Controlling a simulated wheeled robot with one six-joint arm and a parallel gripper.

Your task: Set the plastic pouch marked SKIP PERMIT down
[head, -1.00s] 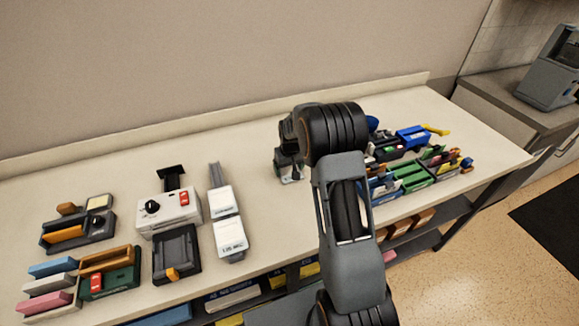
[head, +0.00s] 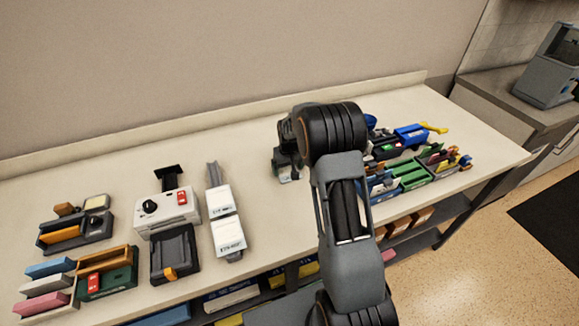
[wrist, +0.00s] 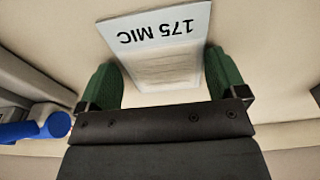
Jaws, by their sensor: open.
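A pale flat pouch or card (wrist: 165,52) shows in the wrist view, with "175 MIC" printed upside down on its blue-grey band. No SKIP PERMIT marking is legible. My gripper (wrist: 163,75) has its two green fingers apart, one on each side of the pouch, with the pouch's near edge between them. Whether either finger touches it, I cannot tell. In the head view my gripper (head: 287,168) is low over the middle of the cream counter (head: 262,215), partly hidden by my own arm. A small pale patch shows under it.
Left of my gripper stand a white device (head: 168,212) with a red switch, white packs (head: 227,235) and a black tray (head: 174,255). Further left are coloured blocks (head: 48,284). Filled organisers (head: 412,172) stand to the right. A bare counter strip lies between packs and gripper.

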